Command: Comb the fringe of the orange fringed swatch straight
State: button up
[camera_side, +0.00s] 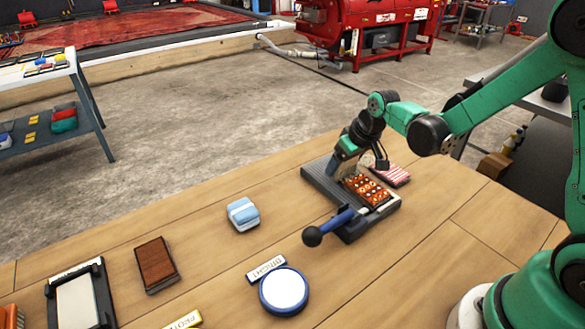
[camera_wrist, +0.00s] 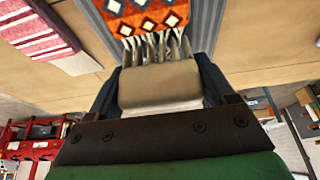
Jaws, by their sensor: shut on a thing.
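The orange swatch (camera_side: 366,188), patterned with white and dark diamonds, lies on a grey ribbed board (camera_side: 323,182). Its pale fringe (camera_wrist: 160,47) shows in the wrist view as several strands, slightly spread and uneven, between the swatch (camera_wrist: 140,14) and my gripper. My gripper (camera_side: 345,166) is low over the board at the swatch's far left end. It is shut on a beige block-like thing (camera_wrist: 160,85), probably a comb. The block's front edge meets the strands; its teeth, if any, are hidden. A blue lever with a black knob (camera_side: 313,236) sticks out from the board's near side.
A red-and-white striped swatch (camera_side: 392,174) lies just right of the board. A light-blue folded piece (camera_side: 243,214), a brown block (camera_side: 156,264), a blue-rimmed white disc (camera_side: 284,290) and a black-framed tray (camera_side: 80,299) stand leftward. Bare wood lies between them.

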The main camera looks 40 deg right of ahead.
aim_at(324, 161)
jog(key=shift+w, duration=0.7)
jog(key=shift+w, duration=0.25)
jog(key=shift+w, duration=0.8)
jog(key=shift+w, duration=0.25)
jog(key=shift+w, duration=0.3)
jog(key=shift+r, duration=2.5)
